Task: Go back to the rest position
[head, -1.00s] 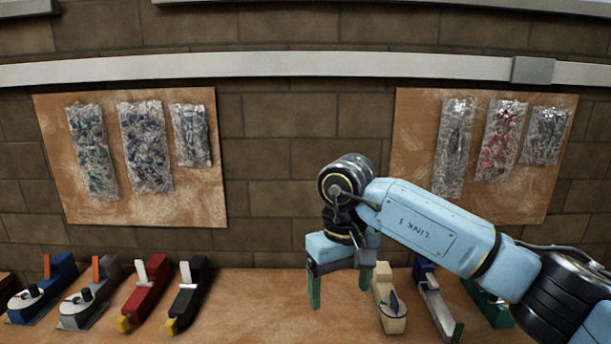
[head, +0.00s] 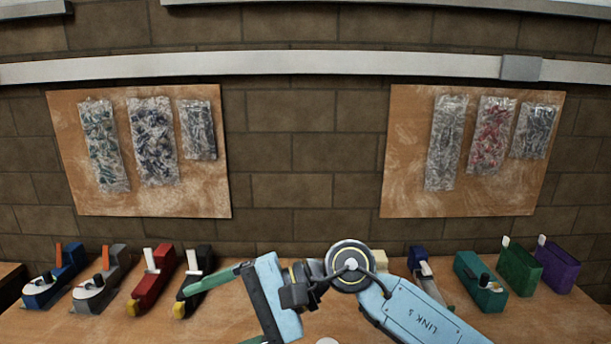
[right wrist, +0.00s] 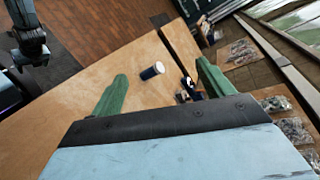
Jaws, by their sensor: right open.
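My right gripper (head: 212,318) is over the table toward the lower middle of the head view. Its green fingers are apart and point left, with nothing held between them. My left gripper does not show in the head view.
Along the wooden table's (head: 40,322) back stand dispenser-like tools, among them a red one (head: 152,281), a black one (head: 195,277) and a teal one (head: 480,281). My right arm partly covers a beige one. Boards (head: 205,200) with bagged parts hang behind.

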